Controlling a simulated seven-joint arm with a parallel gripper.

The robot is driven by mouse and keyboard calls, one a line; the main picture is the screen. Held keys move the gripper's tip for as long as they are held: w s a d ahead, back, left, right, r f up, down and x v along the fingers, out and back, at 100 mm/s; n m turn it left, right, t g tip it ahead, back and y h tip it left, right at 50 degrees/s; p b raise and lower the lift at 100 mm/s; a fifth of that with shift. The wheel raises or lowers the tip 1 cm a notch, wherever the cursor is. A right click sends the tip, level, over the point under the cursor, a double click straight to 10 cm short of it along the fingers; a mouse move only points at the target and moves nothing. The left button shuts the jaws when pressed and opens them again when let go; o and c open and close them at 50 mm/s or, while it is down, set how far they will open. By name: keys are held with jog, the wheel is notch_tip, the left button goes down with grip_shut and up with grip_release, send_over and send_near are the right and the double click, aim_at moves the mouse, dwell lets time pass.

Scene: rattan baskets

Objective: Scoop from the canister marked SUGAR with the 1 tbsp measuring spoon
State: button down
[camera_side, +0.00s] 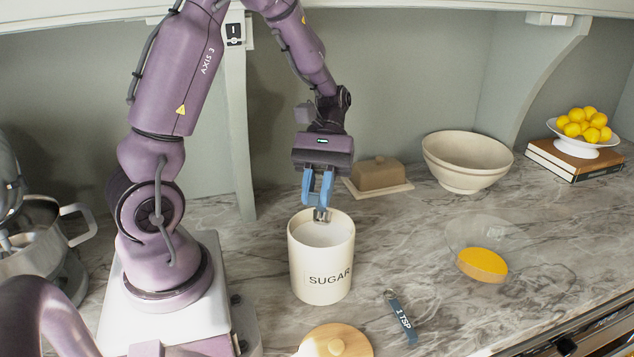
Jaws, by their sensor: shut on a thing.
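The cream canister marked SUGAR (318,268) stands upright and open on the marble counter. A pale fill shows inside its mouth. My gripper (318,203), with blue fingers, points down over the canister's mouth. It is shut on a measuring spoon (321,215), of which only a small metal part shows at the fingertips, at the opening near the rim. Its size marking cannot be read, and whether it touches the sugar cannot be told. A second spoon (402,319), with a blue handle marked 1 TSP, lies on the counter to the right of the canister.
A wooden lid (336,343) lies in front of the canister. Behind are a butter dish (377,174), a cream bowl (466,165) and lemons (584,124) in a dish on books. Counter between is free.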

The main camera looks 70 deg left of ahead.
jog(key=shift+f, duration=2.6)
jog(key=shift+s+d, duration=0.3)
jog(key=shift+d, duration=0.25)
jog(key=shift+w+a, duration=0.3)
jog(key=shift+a, duration=0.3)
jog(key=shift+s+d+r+t+y, duration=0.3)
jog(key=shift+d+r+t+y, duration=0.2)
jog(key=shift+r+y, duration=0.25)
jog(key=shift+s+d+r+t+y, duration=0.35)
jog(key=shift+d+r+y, duration=0.2)
jog(key=shift+r+y, duration=0.2)
jog(key=shift+s+d+f+t+y, duration=0.15)
jog(key=shift+d+t+y, duration=0.3)
jog(key=shift+y, duration=0.45)
jog(key=shift+s+d+f+t+y, duration=0.1)
jog(key=shift+s+d+t+y, duration=0.1)
jog(key=shift+t+y, duration=0.6)
jog(key=shift+s+d+f+t+y, duration=0.15)
jog(key=shift+d+t+y, duration=0.25)
jog(key=shift+y, duration=0.6)
